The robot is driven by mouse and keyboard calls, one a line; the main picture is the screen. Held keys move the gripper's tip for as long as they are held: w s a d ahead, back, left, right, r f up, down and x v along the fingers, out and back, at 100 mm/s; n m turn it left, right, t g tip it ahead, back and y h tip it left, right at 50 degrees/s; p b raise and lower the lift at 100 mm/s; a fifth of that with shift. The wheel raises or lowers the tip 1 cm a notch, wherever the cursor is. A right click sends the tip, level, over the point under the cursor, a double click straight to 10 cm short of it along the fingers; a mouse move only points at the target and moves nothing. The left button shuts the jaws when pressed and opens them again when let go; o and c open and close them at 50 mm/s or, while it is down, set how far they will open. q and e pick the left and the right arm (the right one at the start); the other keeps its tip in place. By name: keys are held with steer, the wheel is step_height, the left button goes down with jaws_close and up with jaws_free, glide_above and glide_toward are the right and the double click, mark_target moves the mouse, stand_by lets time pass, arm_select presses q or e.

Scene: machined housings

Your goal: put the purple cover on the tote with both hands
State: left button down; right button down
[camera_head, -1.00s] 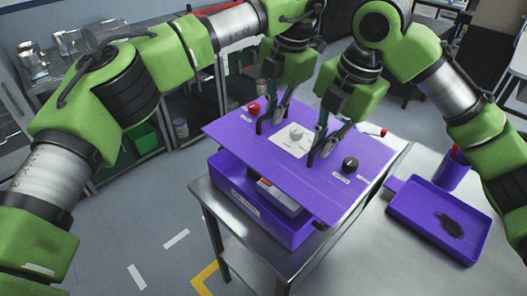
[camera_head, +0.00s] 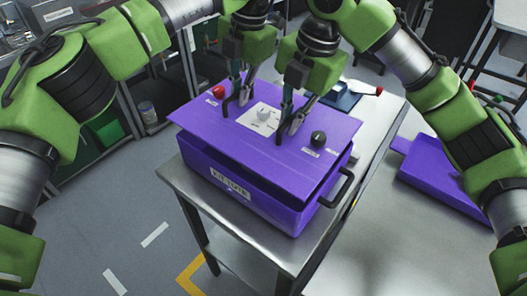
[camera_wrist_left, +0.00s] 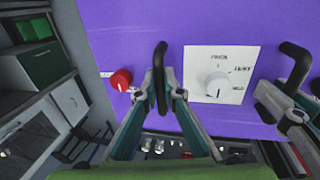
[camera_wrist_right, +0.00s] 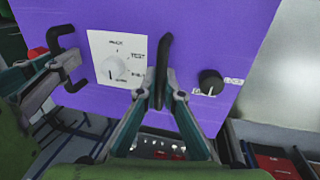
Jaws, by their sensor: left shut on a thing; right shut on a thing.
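The purple cover (camera_head: 270,158) is a flat panel with a red knob (camera_head: 219,91), a white dial (camera_head: 264,115) and a black knob (camera_head: 318,138). My left gripper (camera_head: 239,100) is shut on its left black handle (camera_wrist_left: 160,65). My right gripper (camera_head: 290,125) is shut on its right black handle (camera_wrist_right: 163,65). The purple tote (camera_head: 270,208), with a label in front and a black side handle (camera_head: 338,188), stands on a metal table. The cover is over the tote, with a dark gap at the front right. The cover hides the tote's inside; contact at the back is hidden.
The metal table (camera_head: 184,185) has a narrow bare strip in front of the tote. A purple tray (camera_head: 440,180) lies on the light surface at right. A dark blue item (camera_head: 343,98) is behind the cover. Shelving stands at left.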

mark_target(241, 110)
arm_select(q)
steer(key=shift+s, duration=0.1)
arm_select(e)
steer(key=shift+s, duration=0.15)
arm_select(q)
steer(key=shift+f, duration=0.1)
arm_select(e)
steer(key=shift+f, duration=0.15)
